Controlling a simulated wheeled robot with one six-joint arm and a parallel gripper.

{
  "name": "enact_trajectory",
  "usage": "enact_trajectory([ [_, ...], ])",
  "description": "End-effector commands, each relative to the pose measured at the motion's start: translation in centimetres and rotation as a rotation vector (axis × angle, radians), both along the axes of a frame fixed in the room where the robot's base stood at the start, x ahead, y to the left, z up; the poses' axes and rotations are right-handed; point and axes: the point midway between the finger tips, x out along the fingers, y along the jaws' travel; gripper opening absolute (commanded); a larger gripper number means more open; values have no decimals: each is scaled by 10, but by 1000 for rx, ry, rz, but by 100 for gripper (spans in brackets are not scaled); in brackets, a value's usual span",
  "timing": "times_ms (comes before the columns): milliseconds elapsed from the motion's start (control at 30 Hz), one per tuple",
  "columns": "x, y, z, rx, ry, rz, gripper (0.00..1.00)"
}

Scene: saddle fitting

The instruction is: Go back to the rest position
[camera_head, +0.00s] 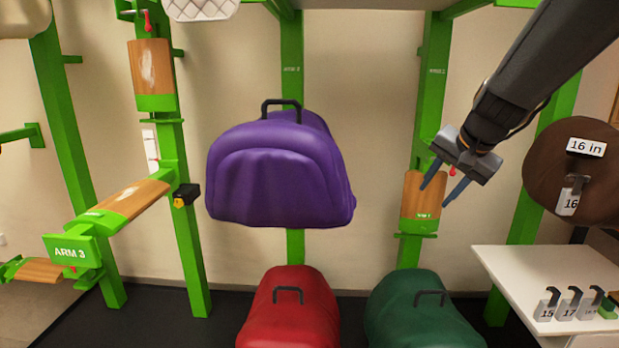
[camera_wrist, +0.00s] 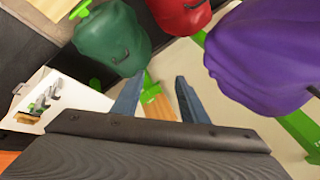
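My gripper (camera_head: 444,188) is open and empty at the right in the head view, in front of a folded wooden arm on a green post labelled ARM 1. Its two blue fingers (camera_wrist: 157,100) stand apart in the wrist view, with nothing held between them. My dark arm reaches in from the upper right. A purple saddle cover (camera_head: 280,170) with a black handle is up at mid-height, left of my gripper and apart from it; it also shows at the right of the wrist view (camera_wrist: 262,58).
A red cover (camera_head: 290,312) and a green cover (camera_head: 420,312) sit low in front. A white table (camera_head: 540,275) at right holds several numbered tags. A round brown disc (camera_head: 575,210) marked 16 in is beside my arm. ARM 3 (camera_head: 120,205) extends outward at left.

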Motion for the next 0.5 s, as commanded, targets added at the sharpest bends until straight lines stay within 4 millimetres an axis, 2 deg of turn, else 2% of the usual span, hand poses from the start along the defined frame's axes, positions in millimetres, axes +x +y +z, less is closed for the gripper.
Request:
enact_trajectory([
  [33,-15,14,-20,-26,39,50,40],
  [200,-71,50,-81,-125,155,227,40],
  [400,-148,83,-142,-237,280,465,40],
  [500,-183,93,-164,-282,329,572,40],
])
